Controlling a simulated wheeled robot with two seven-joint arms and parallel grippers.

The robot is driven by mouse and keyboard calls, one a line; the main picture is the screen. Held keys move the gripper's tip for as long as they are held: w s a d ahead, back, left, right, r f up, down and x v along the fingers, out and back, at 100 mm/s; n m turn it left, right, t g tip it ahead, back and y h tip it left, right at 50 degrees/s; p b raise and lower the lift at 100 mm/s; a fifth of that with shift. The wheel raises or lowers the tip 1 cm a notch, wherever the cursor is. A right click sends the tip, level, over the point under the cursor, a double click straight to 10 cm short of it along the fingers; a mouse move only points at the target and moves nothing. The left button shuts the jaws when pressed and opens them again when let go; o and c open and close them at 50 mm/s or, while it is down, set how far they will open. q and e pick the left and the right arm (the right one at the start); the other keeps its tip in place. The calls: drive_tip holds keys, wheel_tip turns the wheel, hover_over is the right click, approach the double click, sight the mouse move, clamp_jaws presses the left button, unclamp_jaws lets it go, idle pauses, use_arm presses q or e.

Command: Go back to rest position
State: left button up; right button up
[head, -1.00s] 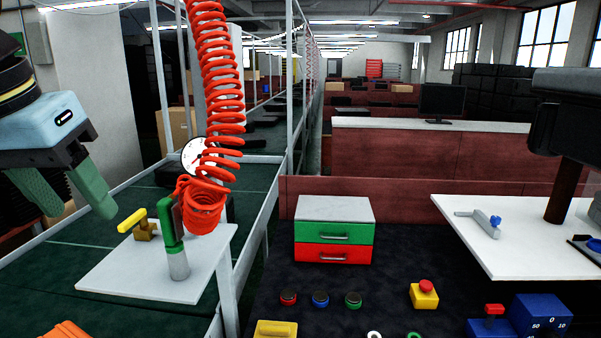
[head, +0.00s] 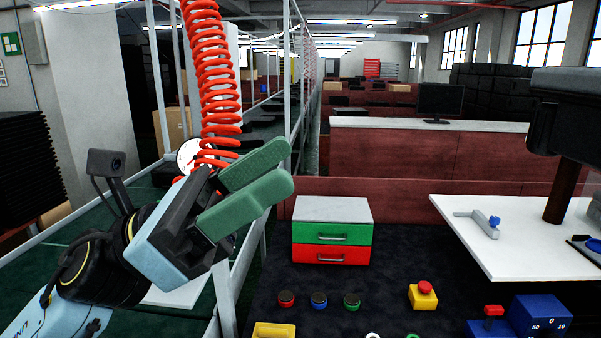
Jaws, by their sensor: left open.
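My left gripper (head: 272,183) is in front of the red coiled hose, left of the drawer box. Its two green fingers point up and to the right, with a narrow gap between them and nothing seen in it. It is open. My left arm comes in from the lower left and hides most of the white side board (head: 180,296) and the tools that stand on it. My right gripper is not in view.
The red coiled hose (head: 212,80) hangs close behind my left gripper. A drawer box (head: 332,210) with green and red drawers stands on the dark table (head: 385,270). Several buttons, a yellow box (head: 423,297) and a blue box (head: 541,314) lie nearer. A white board (head: 490,257) is at right.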

use_arm(q)
drive_tip(key=w+a+f+n+t+y, duration=0.55)
drive_tip(key=n+t+y, duration=0.4)
drive_tip(key=n, duration=0.75)
drive_tip(key=w+a+f+n+t+y, duration=0.6)
drive_tip(key=n+t, duration=0.6)
drive_tip(key=n, duration=0.5)
drive_tip(key=s+a+f+n+g+y, duration=0.1)
drive_tip(key=a+f+n+g+y, duration=0.2)
drive_tip(key=f+n, duration=0.45)
drive_tip(key=s+a+f+n+g+y, duration=0.1)
drive_tip(key=a+f+n+g+y, duration=0.25)
drive_tip(key=f, duration=0.75)
drive_tip(key=s+f+n+g+y, duration=0.2)
drive_tip(key=s+f+n+g, duration=0.75)
drive_tip(key=s+f, duration=1.05)
wheel_tip(320, 180, down, 26)
drive_tip(key=s+m+g+b, duration=0.2)
drive_tip(key=s+g+b, duration=0.1)
drive_tip(key=s+a+f+b, duration=0.1)
drive_tip(key=s+f, duration=0.7)
drive_tip(key=s+a+f+g+b, duration=0.1)
drive_tip(key=s+a+f, duration=0.1)
drive_tip(key=s+f, duration=0.6)
drive_tip(key=shift+s+a+f, duration=0.25)
drive_tip(key=shift+f, duration=0.55)
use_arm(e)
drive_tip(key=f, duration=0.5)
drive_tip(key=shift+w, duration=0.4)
